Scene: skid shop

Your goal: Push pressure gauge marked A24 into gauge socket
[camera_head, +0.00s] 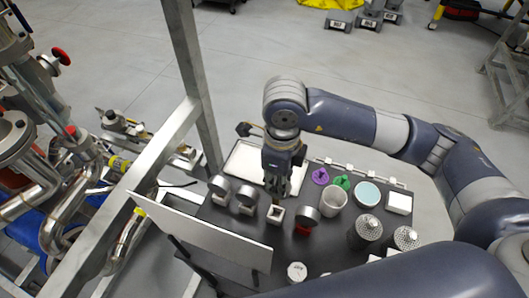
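Several round gauges with grey rims stand on the dark bench top: one at the left (219,186), one beside it (246,196), and one with a red base (307,218) to the right. Their markings are too small to read, so I cannot tell which is A24. A small white square block with a dark opening (275,214) sits between them; I cannot tell whether it is the gauge socket. My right gripper (279,193) points down just behind this block. Its fingers are small and dark, and I cannot tell whether they hold anything. My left gripper is not in view.
A pale tray (244,161) lies at the back of the bench. A white cup (333,199), purple (320,176) and green (341,182) parts, a round container (367,193) and knurled cylinders (368,229) crowd the right. A white panel (203,232) edges the front left. Pipework and a metal frame stand left.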

